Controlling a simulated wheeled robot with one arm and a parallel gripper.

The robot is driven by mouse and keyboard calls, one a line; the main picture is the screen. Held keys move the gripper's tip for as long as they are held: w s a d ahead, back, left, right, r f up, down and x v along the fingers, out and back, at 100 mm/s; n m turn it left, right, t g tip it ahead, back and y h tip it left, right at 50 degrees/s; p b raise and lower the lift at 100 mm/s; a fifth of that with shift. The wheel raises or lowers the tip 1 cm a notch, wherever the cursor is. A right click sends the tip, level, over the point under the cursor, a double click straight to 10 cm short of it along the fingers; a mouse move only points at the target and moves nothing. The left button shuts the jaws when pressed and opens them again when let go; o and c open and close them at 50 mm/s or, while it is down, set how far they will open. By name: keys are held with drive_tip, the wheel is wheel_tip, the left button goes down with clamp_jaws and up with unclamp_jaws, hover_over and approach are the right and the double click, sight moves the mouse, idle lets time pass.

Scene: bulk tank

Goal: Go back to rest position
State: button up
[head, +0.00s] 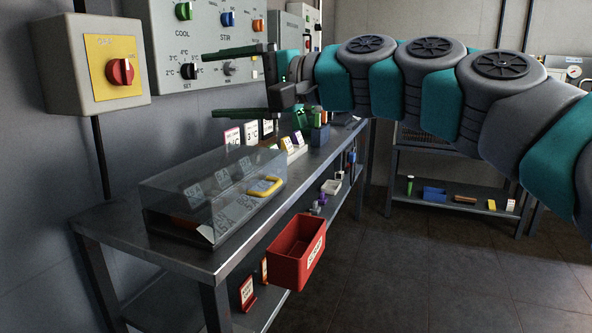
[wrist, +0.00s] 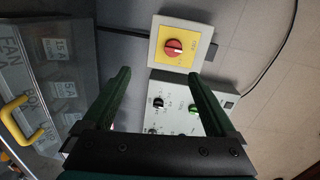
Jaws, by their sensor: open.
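My gripper (head: 208,85) is open and empty in the head view, with its two fingers pointing left above the metal bench. My grey and teal arm reaches in from the right. In the wrist view the gripper (wrist: 160,80) shows its two dark fingers spread apart with nothing between them. Beyond the fingers, the wrist view shows the yellow switch box with a red knob (wrist: 174,48) and the control panel (wrist: 175,100). In the head view the fingers overlap the control panel (head: 208,22); I cannot tell the exact gap to it.
A clear case with a yellow handle (head: 170,195) stands on the bench (head: 150,243). A red bin (head: 297,250) hangs at the bench's front edge. The red-knob switch box (head: 70,62) is on the left wall. A shelf (head: 460,190) stands at the back. The floor at right is clear.

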drive_tip(key=s+d+f+n+g+h+p, duration=0.1)
drive_tip(key=s+d+f+h, duration=0.2)
drive_tip(key=f, duration=0.6)
drive_tip(key=s+d+f+n+g+h+p, duration=0.1)
drive_tip(key=s+d+f+n+h, duration=0.15)
drive_tip(key=s+f, duration=0.45)
drive_tip(key=s+d+f+g+h+p, duration=0.1)
drive_tip(key=s+d+f+g+h, duration=0.2)
drive_tip(key=f, duration=0.7)
drive_tip(key=s+d+f+g+h+p, duration=0.1)
drive_tip(key=s+d+f+g+h, duration=0.2)
drive_tip(key=s+d+f+h, duration=0.4)
drive_tip(key=s+d+f, duration=0.8)
drive_tip(key=s+d, duration=0.2)
drive_tip(key=shift+d+f+p, duration=0.2)
drive_tip(key=shift+f+p, duration=0.05)
drive_tip(key=shift+p, duration=0.1)
drive_tip(key=shift+h, duration=0.25)
